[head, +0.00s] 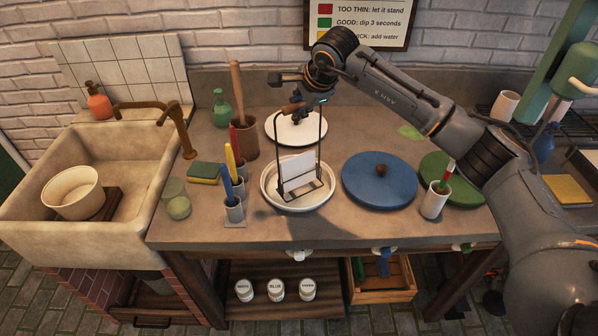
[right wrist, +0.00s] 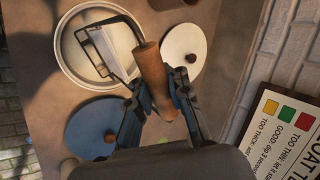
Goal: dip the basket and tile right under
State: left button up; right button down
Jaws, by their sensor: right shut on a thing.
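My right gripper (head: 297,112) is shut on the wooden handle of a black wire basket (head: 322,140). A flat white tile (head: 298,168) stands in the basket, leaning slightly. The basket hangs over the round white tub (head: 268,190), inside its outline. I cannot tell whether its bottom touches what is in the tub. In the right wrist view, the handle (right wrist: 149,62) sits between the fingers, with the basket frame and tile (right wrist: 118,45) over the white tub (right wrist: 68,62). My left gripper is not in view.
A white lid (head: 285,130) lies behind the tub. A blue lid (head: 380,190) and a green lid (head: 460,190) lie to the right. Coloured-handled tools in holders (head: 234,210) stand close left. A cup (head: 434,203) stands at front right. A sink (head: 120,160) is at left.

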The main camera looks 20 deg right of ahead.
jog(key=shift+r, duration=0.15)
jog(key=shift+r+p, duration=1.9)
jog(key=shift+r, duration=1.65)
jog(key=shift+f, duration=0.1)
